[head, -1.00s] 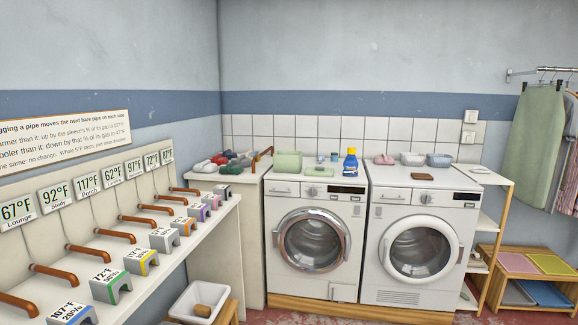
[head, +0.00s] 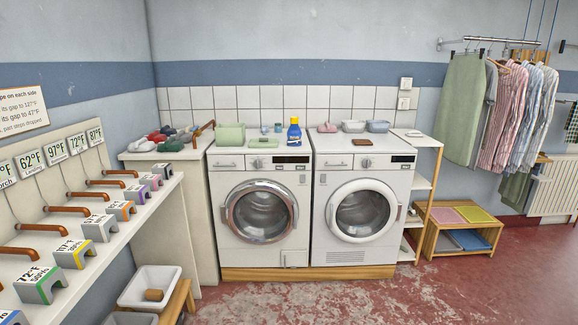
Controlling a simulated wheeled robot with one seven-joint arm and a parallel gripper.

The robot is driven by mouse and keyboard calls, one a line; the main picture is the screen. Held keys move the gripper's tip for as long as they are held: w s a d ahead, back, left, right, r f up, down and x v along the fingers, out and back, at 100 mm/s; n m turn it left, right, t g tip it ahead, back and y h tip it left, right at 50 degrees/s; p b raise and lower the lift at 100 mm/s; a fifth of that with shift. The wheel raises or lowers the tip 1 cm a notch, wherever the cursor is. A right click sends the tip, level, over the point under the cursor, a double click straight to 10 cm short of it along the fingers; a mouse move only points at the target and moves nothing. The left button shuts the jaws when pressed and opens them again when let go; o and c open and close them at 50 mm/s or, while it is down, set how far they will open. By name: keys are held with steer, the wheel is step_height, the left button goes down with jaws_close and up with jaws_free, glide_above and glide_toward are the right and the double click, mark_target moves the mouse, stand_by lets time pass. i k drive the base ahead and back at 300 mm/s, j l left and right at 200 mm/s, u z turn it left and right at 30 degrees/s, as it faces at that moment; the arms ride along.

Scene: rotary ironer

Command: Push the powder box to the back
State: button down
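No carton clearly marked as powder shows in the head view. A pale green box-like tub (head: 230,135) stands at the back left on top of the left washing machine (head: 232,163); I cannot tell whether it is the powder box. My gripper is not in view.
The right machine (head: 333,165) carries small tubs (head: 377,126) and a brown block (head: 362,142). A shelf of grey blocks and pipes runs along the left. A white basin (head: 150,287) stands low in front. Open red floor lies ahead; a wooden rack (head: 430,238) stands right.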

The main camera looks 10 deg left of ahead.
mark_target(226, 135)
steer(key=i+u, duration=0.2)
steer(key=i, duration=1.35)
steer(key=i+u, duration=0.15)
steer(key=i, duration=0.3)
steer(key=i+l+u, duration=0.15)
steer(key=i, duration=0.35)
steer(key=i+l+u, duration=0.15)
steer(key=i, duration=0.3)
steer(key=i+l+u, duration=0.2)
steer(key=i, duration=0.25)
